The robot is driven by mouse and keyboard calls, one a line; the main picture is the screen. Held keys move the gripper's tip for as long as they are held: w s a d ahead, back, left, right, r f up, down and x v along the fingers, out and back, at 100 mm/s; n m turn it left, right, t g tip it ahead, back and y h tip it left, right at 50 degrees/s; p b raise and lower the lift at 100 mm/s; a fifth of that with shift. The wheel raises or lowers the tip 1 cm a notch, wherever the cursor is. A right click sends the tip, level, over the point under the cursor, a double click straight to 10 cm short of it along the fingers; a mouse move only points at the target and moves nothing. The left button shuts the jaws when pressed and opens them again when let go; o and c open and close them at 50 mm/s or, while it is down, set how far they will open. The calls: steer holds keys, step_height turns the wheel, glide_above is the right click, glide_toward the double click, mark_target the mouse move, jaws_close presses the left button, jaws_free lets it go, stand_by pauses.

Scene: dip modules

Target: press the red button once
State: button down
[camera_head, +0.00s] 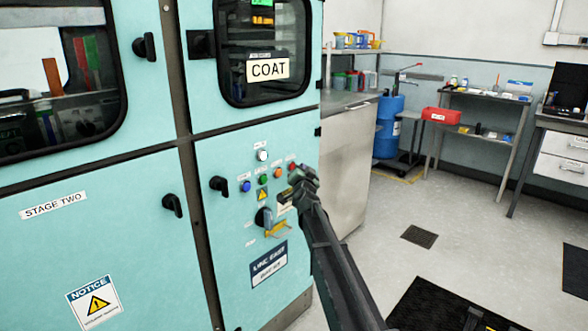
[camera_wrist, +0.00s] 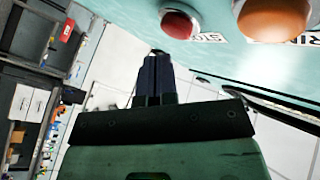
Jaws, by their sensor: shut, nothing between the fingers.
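The red button (camera_head: 292,166) is at the right end of the button group on the teal cabinet's lower door. It shows large in the wrist view (camera_wrist: 179,23), at the top, beside the orange button (camera_wrist: 275,18). My gripper (camera_head: 293,179) is by the panel, just below the red button in the head view. In the wrist view my gripper's fingers (camera_wrist: 157,60) are shut together and empty, their tips short of the button's face in the picture. I cannot tell how wide the gap is.
White (camera_head: 262,155), green (camera_head: 262,180) and blue (camera_head: 245,186) buttons, a black rotary switch (camera_head: 263,216) and a yellow handle (camera_head: 278,230) sit close by on the panel. A black door handle (camera_head: 219,185) sticks out at left. Open floor lies to the right.

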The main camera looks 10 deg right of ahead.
stand_by(0.8)
steer(key=shift+w+a, duration=0.25)
steer(key=shift+w, duration=0.1)
steer(key=shift+w+a, duration=0.3)
steer(key=shift+w, duration=0.05)
stand_by(0.7)
steer(key=shift+s+d, duration=0.1)
steer(key=shift+s, duration=0.05)
steer(key=shift+s+d, duration=0.4)
steer(key=shift+s, duration=0.1)
steer(key=s+d, duration=0.3)
steer(key=s, duration=0.1)
steer(key=shift+d, duration=0.15)
stand_by(0.4)
steer(key=shift+w, duration=0.1)
stand_by(0.4)
